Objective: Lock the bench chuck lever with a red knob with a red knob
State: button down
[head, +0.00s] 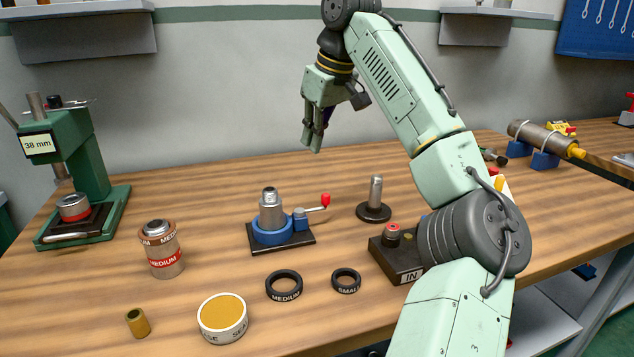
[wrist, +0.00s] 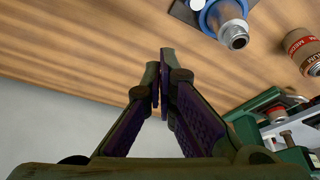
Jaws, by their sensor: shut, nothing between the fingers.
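The bench chuck (head: 271,228) stands on a dark square plate near the middle of the table, with a blue ring and a grey metal cylinder (head: 270,207) upright in it. Its lever ends in a red knob (head: 325,199) and points to the right from a small blue block. In the wrist view the chuck (wrist: 222,18) is at the upper right, cut by the edge; its red knob does not show there. My gripper (head: 314,142) is shut and empty, pointing down, high above the table behind and right of the chuck. Its fingertips (wrist: 160,88) meet in the wrist view.
A green press (head: 88,170) marked 38 mm stands at the left. A MEDIUM canister (head: 162,250), black rings (head: 284,285), a round tin (head: 222,318) and a brass sleeve (head: 138,323) lie in front. A post (head: 375,200) and an IN box (head: 395,255) stand right of the chuck.

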jog(key=x, duration=1)
jog(key=shift+w+f, duration=0.15)
jog(key=s+d, duration=0.2)
jog(key=shift+s+d, duration=0.15)
jog(key=shift+s, duration=0.1)
jog(key=shift+s+d, duration=0.15)
jog(key=shift+s, duration=0.05)
jog(key=shift+p, duration=0.45)
jog(key=shift+m, duration=0.4)
jog(key=shift+s+d+r+m+p, duration=0.15)
jog(key=shift+r+m+p, duration=0.1)
jog(key=shift+m+p, duration=0.05)
jog(key=shift+f, duration=0.1)
